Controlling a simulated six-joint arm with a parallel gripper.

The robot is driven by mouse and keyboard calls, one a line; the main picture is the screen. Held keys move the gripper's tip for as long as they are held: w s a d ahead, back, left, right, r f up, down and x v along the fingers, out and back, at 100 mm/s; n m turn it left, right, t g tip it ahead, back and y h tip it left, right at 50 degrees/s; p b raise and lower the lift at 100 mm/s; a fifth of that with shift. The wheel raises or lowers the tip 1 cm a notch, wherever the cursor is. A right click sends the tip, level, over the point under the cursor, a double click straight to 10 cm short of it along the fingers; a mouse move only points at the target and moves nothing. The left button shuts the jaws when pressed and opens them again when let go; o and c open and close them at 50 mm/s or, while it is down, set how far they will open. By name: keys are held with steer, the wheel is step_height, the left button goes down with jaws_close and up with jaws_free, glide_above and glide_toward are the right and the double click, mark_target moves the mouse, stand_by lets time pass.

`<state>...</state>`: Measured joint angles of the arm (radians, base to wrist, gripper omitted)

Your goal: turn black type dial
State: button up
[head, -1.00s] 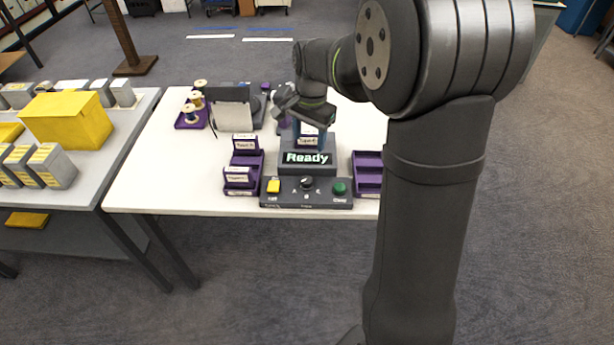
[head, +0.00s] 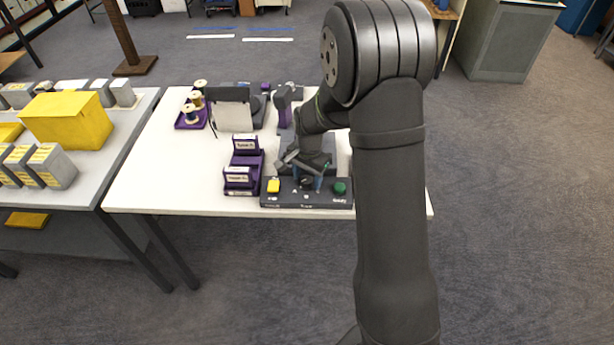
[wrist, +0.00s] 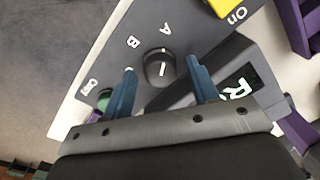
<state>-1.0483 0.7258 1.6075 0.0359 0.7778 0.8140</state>
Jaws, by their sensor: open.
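The black type dial (wrist: 158,68) sits on the dark control panel (wrist: 205,35), with a white mark on its top. My gripper (wrist: 160,65) is open, with one blue finger on each side of the dial and visible gaps between. In the head view my gripper (head: 306,183) is low over the middle of the panel (head: 283,200), largely hiding the dial. Whether the fingers touch the panel I cannot tell.
A yellow button (head: 273,186) and a green button (head: 340,188) flank the dial. In the wrist view a finger partly covers the green button (wrist: 104,99). The display (wrist: 250,82) is partly hidden. A purple tray (head: 242,188) with labelled boxes stands left of the panel.

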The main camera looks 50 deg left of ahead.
steer(key=c, duration=1)
steer(key=shift+n, duration=0.4)
steer(key=n, duration=0.4)
steer(key=shift+n, duration=0.4)
steer(key=n, duration=0.6)
steer(key=o, duration=1)
